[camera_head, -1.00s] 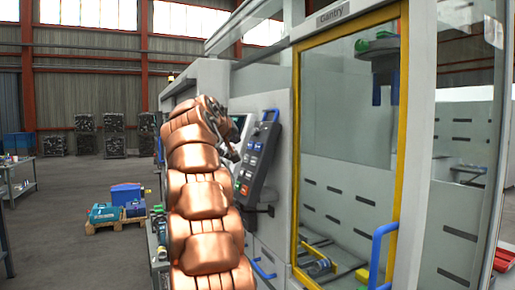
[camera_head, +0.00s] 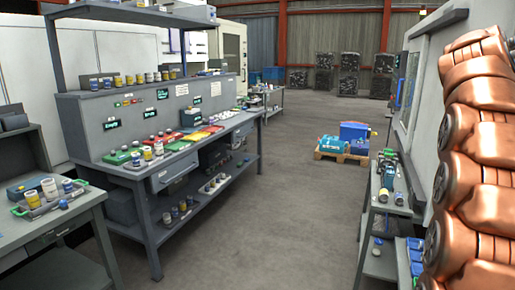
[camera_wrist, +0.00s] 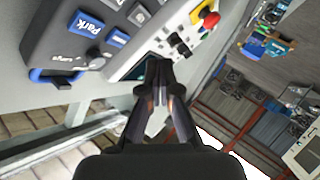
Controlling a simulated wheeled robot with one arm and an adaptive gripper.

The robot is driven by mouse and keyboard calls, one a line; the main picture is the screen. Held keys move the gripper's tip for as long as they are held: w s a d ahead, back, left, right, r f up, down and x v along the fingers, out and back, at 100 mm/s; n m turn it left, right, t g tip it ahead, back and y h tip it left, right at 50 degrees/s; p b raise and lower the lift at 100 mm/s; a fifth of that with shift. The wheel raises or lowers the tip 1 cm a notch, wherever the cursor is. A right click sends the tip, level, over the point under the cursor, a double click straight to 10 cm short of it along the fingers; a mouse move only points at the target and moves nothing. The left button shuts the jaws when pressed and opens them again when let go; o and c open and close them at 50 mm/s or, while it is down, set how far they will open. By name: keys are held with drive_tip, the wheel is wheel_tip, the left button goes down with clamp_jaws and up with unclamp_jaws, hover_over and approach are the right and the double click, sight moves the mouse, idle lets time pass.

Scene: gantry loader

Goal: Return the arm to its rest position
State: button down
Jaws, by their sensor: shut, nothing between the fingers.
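My gripper (camera_wrist: 160,88) is shut and empty in the wrist view, its two fingers meeting at the tips. It is in front of the machine's control panel (camera_wrist: 65,28), close to it; I cannot tell if it touches. The panel has a blue Park key (camera_wrist: 89,22), dark knobs and a red and yellow button (camera_wrist: 208,19). In the head view my copper arm (camera_head: 485,150) rises along the right edge, and the gripper is outside that view.
In the head view, a grey workbench (camera_head: 180,157) with jars and coloured trays stands left, another bench (camera_head: 75,222) nearer. A pallet (camera_head: 340,156) with blue and teal boxes lies beyond. A narrow cart (camera_head: 385,205) stands beside my arm. The aisle floor (camera_head: 285,215) is clear.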

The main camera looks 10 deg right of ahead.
drive_tip(key=a+f+n+y, duration=0.2)
drive_tip(key=a+f+y, duration=0.2)
drive_tip(key=a+f, duration=0.85)
drive_tip(key=a+f+n+y, duration=0.35)
drive_tip(key=a+f, duration=0.55)
drive_tip(key=a, duration=0.7)
drive_tip(key=s+a+f+n+g+y, duration=0.1)
drive_tip(key=s+a+f+g+y, duration=0.1)
drive_tip(key=s+a+f, duration=0.8)
drive_tip(key=s+a+f+n+g+y, duration=0.1)
drive_tip(key=s+a+f+g+y, duration=0.2)
drive_tip(key=s+a+f, duration=0.7)
drive_tip(key=s+a+g, duration=0.1)
drive_tip(key=s+a, duration=0.2)
drive_tip(key=s, duration=0.5)
drive_tip(key=shift+s+a+f+p, duration=0.3)
drive_tip(key=shift+s+f+p, duration=0.05)
drive_tip(key=shift+f+p, duration=0.05)
drive_tip(key=shift+y, duration=0.25)
